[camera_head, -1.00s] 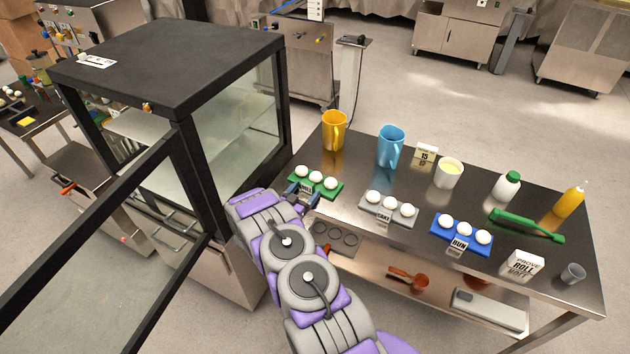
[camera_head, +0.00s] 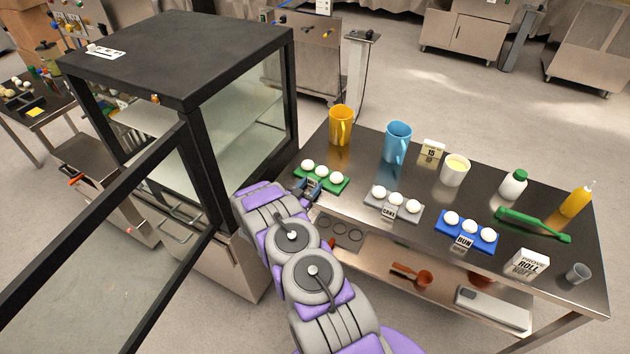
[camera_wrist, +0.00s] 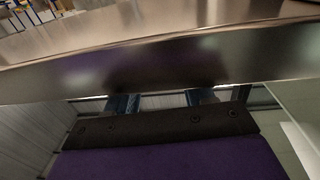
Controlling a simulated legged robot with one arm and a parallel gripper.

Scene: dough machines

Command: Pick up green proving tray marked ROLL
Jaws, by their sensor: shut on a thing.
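The green proving tray (camera_head: 337,185) lies at the left end of the steel table in the head view, with white dough balls in a row on it. Its front label is mostly hidden by my gripper. My gripper (camera_head: 312,187) is at the tray's front edge and is shut on it. The tray looks level and at table height; I cannot tell whether it is clear of the surface. In the wrist view the finger parts of my gripper (camera_wrist: 161,101) show in front of the table's edge (camera_wrist: 150,60), and the tray is not seen.
A grey CAKE tray (camera_head: 410,212) and a blue BUN tray (camera_head: 487,243) stand to the right. A yellow mug (camera_head: 340,125) and a blue mug (camera_head: 397,143) stand behind. The glass cabinet (camera_head: 240,120) is close on the left, its door (camera_head: 150,235) swung open. A PROVE ROLL card (camera_head: 530,263) stands front right.

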